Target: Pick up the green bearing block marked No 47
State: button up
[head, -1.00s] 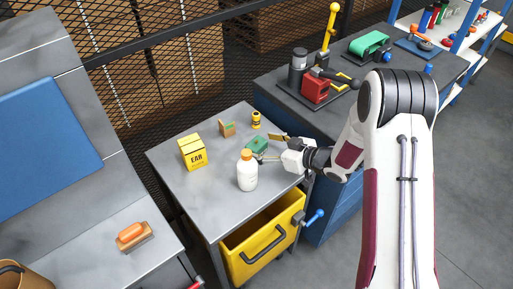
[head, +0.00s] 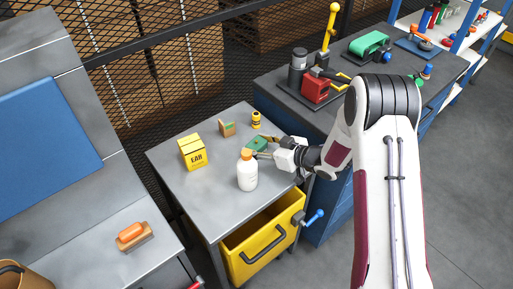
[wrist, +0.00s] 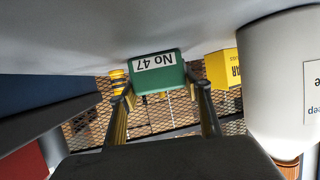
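The green bearing block (head: 256,144) sits on the grey bench top, behind the white bottle. In the wrist view, which is upside down, the block (wrist: 150,82) shows its white label "No 47" and lies ahead, framed by the two fingertips. My gripper (head: 264,147) reaches in from the right, low over the bench, one finger at the block's far side and one at its near side. In the wrist view my gripper (wrist: 165,94) is open, with a gap beside the block. I cannot tell whether either finger touches it.
A white bottle (head: 247,176) with an orange cap stands close in front of the block. A yellow EAR box (head: 192,153), a small cardboard box (head: 227,128) and a small yellow-black bottle (head: 256,120) stand around it. A yellow drawer (head: 262,252) hangs open below. The bench's left front is clear.

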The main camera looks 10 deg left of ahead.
aim_at(258, 143)
jog(key=c, duration=0.6)
jog(key=shift+c, duration=0.2)
jog(key=shift+r, duration=0.2)
jog(key=shift+r, duration=4.85)
